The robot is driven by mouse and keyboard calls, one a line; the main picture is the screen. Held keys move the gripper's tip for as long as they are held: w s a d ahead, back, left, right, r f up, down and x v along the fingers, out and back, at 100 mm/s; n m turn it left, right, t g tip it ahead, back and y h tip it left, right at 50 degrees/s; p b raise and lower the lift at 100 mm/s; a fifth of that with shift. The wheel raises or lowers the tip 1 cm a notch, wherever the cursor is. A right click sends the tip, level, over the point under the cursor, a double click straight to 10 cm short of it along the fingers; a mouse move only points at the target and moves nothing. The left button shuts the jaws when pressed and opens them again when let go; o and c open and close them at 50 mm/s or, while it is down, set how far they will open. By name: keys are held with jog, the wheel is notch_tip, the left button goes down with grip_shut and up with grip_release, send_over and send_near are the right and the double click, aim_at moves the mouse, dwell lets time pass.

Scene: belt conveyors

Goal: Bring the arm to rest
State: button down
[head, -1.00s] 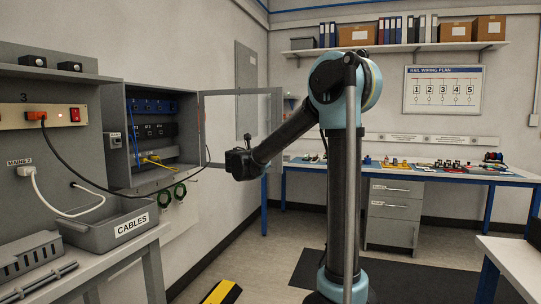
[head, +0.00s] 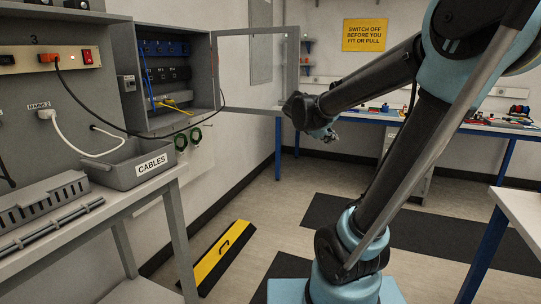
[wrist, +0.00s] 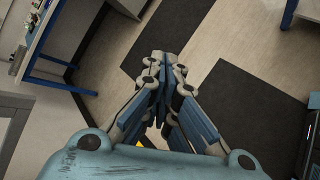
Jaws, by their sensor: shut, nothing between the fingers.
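My gripper (head: 330,136) hangs in free air in the head view, in front of the far blue-legged bench and right of the open cabinet door. In the wrist view my gripper (wrist: 160,62) has its fingers brought together at the tips, with nothing between them. It is over the floor and touches nothing that I can see. My arm reaches from the base up past the top right of the head view and back down to the left.
A grey cabinet (head: 128,45) stands on the left wall with its glazed door (head: 216,75) open. A cables bin (head: 106,172) sits on the left bench (head: 160,193). A yellow and black ramp (head: 222,256) lies on the floor. The middle floor is clear.

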jog(key=s+a+f+m+g+y, duration=0.2)
jog(key=s+f+m+y, duration=0.2)
jog(key=s+f+m, duration=0.4)
jog(key=s+a+f+m+g+y, duration=0.1)
jog(key=s+f+m+g+y, duration=0.2)
jog(key=s+f+m, duration=0.5)
jog(key=s+f+y, duration=0.1)
jog(key=s+f, duration=0.2)
jog(key=s, duration=0.7)
jog(key=shift+s+a+f, duration=0.15)
jog(key=shift+s+a, duration=0.15)
jog(key=shift+a, duration=0.05)
jog(key=shift+d, duration=0.15)
